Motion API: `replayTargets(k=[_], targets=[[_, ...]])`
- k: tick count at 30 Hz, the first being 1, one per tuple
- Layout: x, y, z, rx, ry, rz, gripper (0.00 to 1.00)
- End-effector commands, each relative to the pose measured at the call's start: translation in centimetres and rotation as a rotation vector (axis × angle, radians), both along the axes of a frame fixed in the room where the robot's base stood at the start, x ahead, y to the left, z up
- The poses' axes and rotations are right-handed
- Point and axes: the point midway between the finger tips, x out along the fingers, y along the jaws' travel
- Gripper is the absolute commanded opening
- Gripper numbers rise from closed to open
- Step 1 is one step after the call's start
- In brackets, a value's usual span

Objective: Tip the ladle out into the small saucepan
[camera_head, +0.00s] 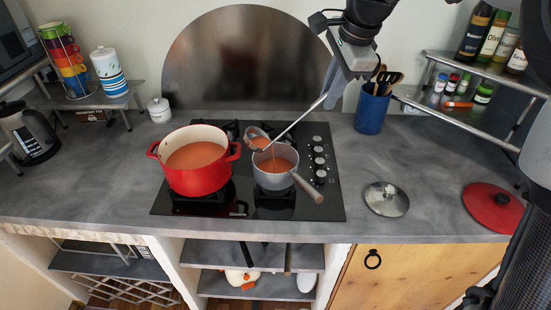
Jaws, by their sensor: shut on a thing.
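The small grey saucepan (277,180) stands on the right front of the black hob, with orange-red soup in it and its handle pointing to the lower right. The ladle (257,133) is tilted above the saucepan's upper left rim, and a stream of soup falls from it into the saucepan. My gripper (333,95) is shut on the ladle's handle, above and to the right of the saucepan. The fingertips are small and partly hidden by the gripper body. Soup also fills the large red pot (198,178) on the left of the hob.
A blue utensil holder (371,112) stands right of the hob, close to my gripper. A glass lid (386,199) and a red lid (493,207) lie on the counter at right. A metal spice shelf (470,111) is at upper right. The counter left of the pot is mostly clear.

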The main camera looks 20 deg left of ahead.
Motion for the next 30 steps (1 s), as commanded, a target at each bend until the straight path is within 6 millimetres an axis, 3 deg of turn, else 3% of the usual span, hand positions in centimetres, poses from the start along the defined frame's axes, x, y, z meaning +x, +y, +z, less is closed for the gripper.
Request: replayTargets(k=[30], targets=[[0.4,-1.8,-0.9,0.064,0.014,-0.001,0.00]])
